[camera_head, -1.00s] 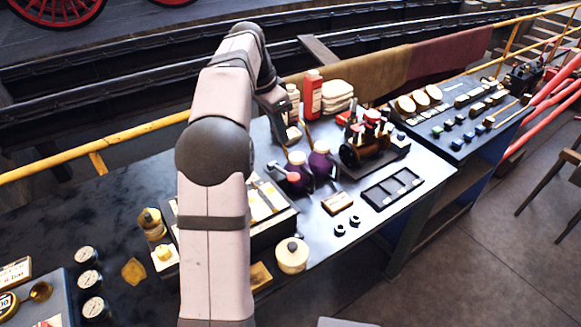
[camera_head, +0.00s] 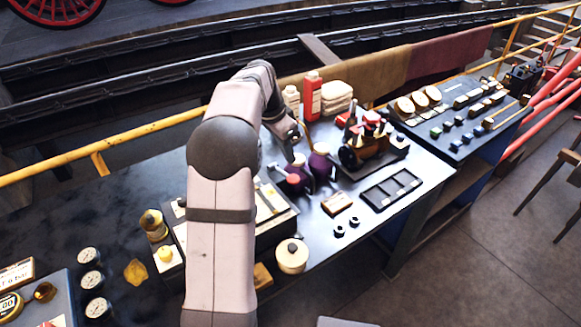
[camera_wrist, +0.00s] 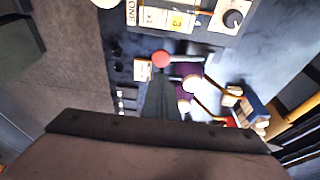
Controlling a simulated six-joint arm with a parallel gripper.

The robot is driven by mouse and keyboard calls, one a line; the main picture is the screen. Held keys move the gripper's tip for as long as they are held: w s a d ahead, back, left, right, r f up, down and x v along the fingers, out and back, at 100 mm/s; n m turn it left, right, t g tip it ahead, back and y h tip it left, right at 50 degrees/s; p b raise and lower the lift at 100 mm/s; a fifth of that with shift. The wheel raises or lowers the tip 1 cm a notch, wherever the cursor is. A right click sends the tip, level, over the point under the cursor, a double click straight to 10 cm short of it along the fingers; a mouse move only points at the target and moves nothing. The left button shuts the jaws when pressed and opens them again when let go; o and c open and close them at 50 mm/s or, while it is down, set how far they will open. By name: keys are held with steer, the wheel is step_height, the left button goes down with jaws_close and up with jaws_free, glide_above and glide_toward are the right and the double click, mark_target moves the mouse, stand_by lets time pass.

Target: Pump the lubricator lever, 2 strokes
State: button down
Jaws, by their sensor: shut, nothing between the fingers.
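The lubricator lever ends in a red ball knob (camera_head: 293,180), beside the dark box with the pale top panel (camera_head: 268,203). In the wrist view the red knob (camera_wrist: 160,58) shows just beyond my fingertips, with a pale bar running right from it. My gripper (camera_wrist: 160,84) is shut and empty, its dark fingers pointing toward the knob. I cannot tell whether they touch it; a gap seems to show. In the head view my gripper (camera_head: 292,137) is above and behind the knob, and its fingertips are hard to make out.
Purple oil cans (camera_head: 322,167) with thin spouts stand close right of the knob. A small engine model (camera_head: 365,150), a dark compartment tray (camera_head: 391,188) and a round cream pot (camera_head: 291,256) are nearby. A red bottle (camera_head: 312,95) stands behind.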

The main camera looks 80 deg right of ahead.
mark_target(294, 178)
steer(key=x, duration=0.2)
steer(key=p+x, duration=0.1)
steer(key=x, duration=0.1)
steer(key=p+x, duration=0.1)
steer(key=x, duration=0.1)
steer(key=shift+w+a+f, duration=0.3)
steer(key=shift+f, duration=0.1)
